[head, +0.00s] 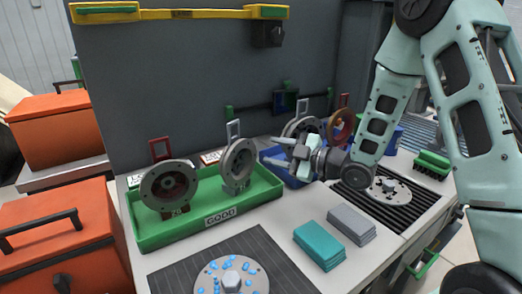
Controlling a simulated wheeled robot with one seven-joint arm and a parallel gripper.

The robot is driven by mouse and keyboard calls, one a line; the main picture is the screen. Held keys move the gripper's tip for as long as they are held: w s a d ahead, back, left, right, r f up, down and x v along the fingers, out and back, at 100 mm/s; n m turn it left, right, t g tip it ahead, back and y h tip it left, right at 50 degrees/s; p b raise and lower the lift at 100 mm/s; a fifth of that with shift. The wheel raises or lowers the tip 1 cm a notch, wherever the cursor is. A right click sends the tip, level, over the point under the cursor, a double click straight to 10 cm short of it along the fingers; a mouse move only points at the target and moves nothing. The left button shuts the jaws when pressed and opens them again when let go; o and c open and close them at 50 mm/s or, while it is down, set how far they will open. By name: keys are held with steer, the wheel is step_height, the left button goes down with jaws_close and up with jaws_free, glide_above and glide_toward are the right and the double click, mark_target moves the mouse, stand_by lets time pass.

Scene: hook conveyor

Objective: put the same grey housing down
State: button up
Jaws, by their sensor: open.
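My gripper (279,152) is open, its fingers pointing left, in front of the blue tray and right of the green tray. No housing shows between its fingers. The green tray (180,232), labelled GOOD, holds two round grey housings standing on edge: one with a red hook (152,192) at the left, one with a grey hook (229,169) at the right. Another grey housing (303,124) stands behind my gripper by the blue tray (272,166), partly hidden by my gripper. Which grey housing the task means cannot be told.
An orange-brown housing (341,127) stands behind my wrist. Teal cloths (319,246) and grey cloths (351,223) lie stacked on the bench. A ribbed black mat (180,275) bears a round plate with blue bits (231,278). Orange toolboxes (62,240) stand left. A grey panel (200,80) rises behind.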

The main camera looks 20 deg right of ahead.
steer(key=v, duration=0.5)
steer(key=s+a+f+m+g+h, duration=0.2)
steer(key=s+a+m+g+h, duration=0.1)
steer(key=a, duration=0.3)
steer(key=s+a+f+m+g+h, duration=0.1)
steer(key=s+a+m+g+h, duration=0.1)
steer(key=s+a+g+h, duration=0.3)
steer(key=s+a+m+g+h, duration=0.1)
steer(key=s+a+m+g, duration=0.1)
steer(key=s, duration=0.8)
steer(key=s+a+r+m+g+h, duration=0.1)
steer(key=s+a+g, duration=0.2)
steer(key=s, duration=0.8)
steer(key=shift+a+m+g, duration=0.3)
steer(key=shift+a+m, duration=0.05)
steer(key=shift+m, duration=0.05)
step_height(320, 180, up, 10)
steer(key=p, duration=0.9)
steer(key=shift+f, duration=0.25)
steer(key=shift+c, duration=0.5)
steer(key=shift+d, duration=0.1)
